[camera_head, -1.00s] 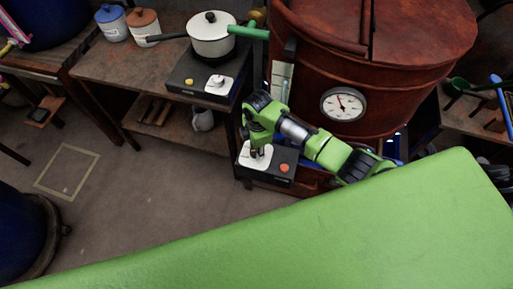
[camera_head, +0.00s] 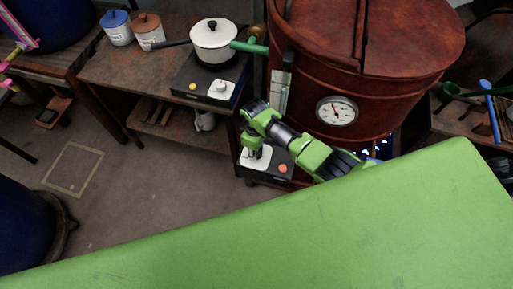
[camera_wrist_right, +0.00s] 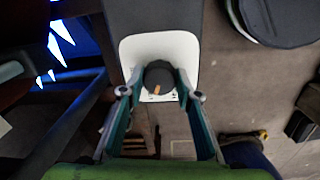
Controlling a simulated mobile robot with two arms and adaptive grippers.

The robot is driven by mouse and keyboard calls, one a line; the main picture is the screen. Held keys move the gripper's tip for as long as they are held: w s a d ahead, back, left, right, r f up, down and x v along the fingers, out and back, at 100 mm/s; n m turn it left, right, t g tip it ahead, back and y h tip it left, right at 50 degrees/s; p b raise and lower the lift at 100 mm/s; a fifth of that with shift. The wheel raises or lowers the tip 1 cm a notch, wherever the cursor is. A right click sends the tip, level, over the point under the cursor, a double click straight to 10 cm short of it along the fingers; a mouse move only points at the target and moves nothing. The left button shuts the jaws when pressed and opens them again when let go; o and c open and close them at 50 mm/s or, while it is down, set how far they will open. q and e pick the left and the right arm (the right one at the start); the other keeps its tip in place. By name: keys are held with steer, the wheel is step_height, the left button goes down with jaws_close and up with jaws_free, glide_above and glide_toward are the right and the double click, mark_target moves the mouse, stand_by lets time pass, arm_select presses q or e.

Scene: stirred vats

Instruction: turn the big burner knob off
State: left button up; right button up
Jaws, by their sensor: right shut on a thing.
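The big burner knob (camera_wrist_right: 158,78) is a dark round knob with a small orange mark, on a white plate (camera_wrist_right: 188,48) of a dark control box. In the head view the box (camera_head: 278,172) stands low in front of the red vat, with a red-orange button (camera_head: 283,168) beside the white plate. My right gripper (camera_wrist_right: 160,92) is shut on the knob, one finger on each side of it. In the head view my right gripper (camera_head: 252,154) comes down over the white plate and hides the knob. My left gripper does not show.
A red wooden vat (camera_head: 385,80) with a round gauge (camera_head: 337,111) stands behind my right arm. On the left table, a white pot (camera_head: 214,42) sits on a smaller burner (camera_head: 207,82) with a white knob. Two jars stand farther left. Floor at left is mostly clear.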

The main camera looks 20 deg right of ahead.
steer(key=m+p, duration=0.1)
steer(key=m, duration=0.2)
steer(key=shift+a+r, duration=0.1)
steer(key=m, duration=0.3)
steer(key=shift+m+p, duration=0.3)
steer(key=shift+p, duration=0.1)
steer(key=m, duration=0.3)
steer(key=shift+w+m+p, duration=0.1)
steer(key=shift+m+p, duration=0.25)
steer(key=shift+m, duration=1.75)
steer(key=o, duration=1.1)
steer(key=shift+w+a+r, duration=0.1)
steer(key=shift+a+r, duration=0.05)
steer(key=shift+r, duration=5.75)
